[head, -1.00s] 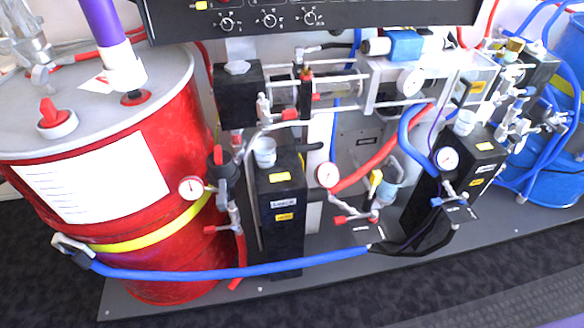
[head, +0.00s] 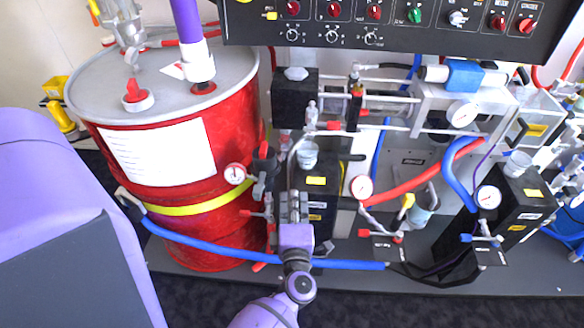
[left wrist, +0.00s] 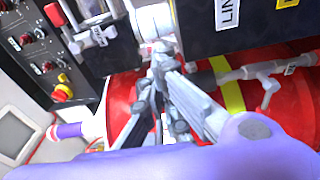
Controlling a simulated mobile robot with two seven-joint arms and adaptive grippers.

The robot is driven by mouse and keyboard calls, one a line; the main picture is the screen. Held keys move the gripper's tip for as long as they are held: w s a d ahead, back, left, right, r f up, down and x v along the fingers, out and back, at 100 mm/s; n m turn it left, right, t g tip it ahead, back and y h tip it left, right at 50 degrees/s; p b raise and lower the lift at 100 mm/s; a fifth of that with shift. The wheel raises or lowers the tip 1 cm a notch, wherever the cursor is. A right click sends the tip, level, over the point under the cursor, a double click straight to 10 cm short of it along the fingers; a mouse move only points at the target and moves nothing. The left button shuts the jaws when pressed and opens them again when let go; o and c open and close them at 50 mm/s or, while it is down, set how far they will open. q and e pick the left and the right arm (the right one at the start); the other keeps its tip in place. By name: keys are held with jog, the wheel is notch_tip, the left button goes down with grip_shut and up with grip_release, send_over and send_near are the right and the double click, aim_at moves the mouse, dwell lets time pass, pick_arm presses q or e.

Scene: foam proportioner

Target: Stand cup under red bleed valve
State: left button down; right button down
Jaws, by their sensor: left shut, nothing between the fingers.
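A small pale cup (head: 307,157) stands upright on the left black tank in the head view. A similar cup (head: 518,163) is on the right black tank, and a translucent cup-like vessel (head: 421,217) hangs lower between them. Several red-handled valves show, one low at the left tank (head: 259,213) and one between the tanks (head: 396,237); I cannot tell which is the bleed valve. My left gripper (head: 292,192) is shut and empty in front of the left tank, just below the cup. In the left wrist view its fingers (left wrist: 163,60) point towards a pale round part (left wrist: 153,20). My right gripper is not in view.
A red drum (head: 225,130) stands left of the tank, with a blue hose (head: 215,247) running low across the front. A black control panel (head: 400,30) hangs above. Pipes, gauges and a red hose (head: 425,175) crowd the middle. The grey base plate (head: 345,278) is bare at its front.

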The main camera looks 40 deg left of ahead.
aim_at(297, 177)
pick_arm(q)
jog(key=x, duration=1)
jog(key=shift+a+n+y, duration=0.3)
jog(key=shift+a+n, duration=0.05)
jog(key=shift+n, duration=0.05)
jog(key=shift+w+d, duration=0.55)
jog(key=shift+w, duration=0.15)
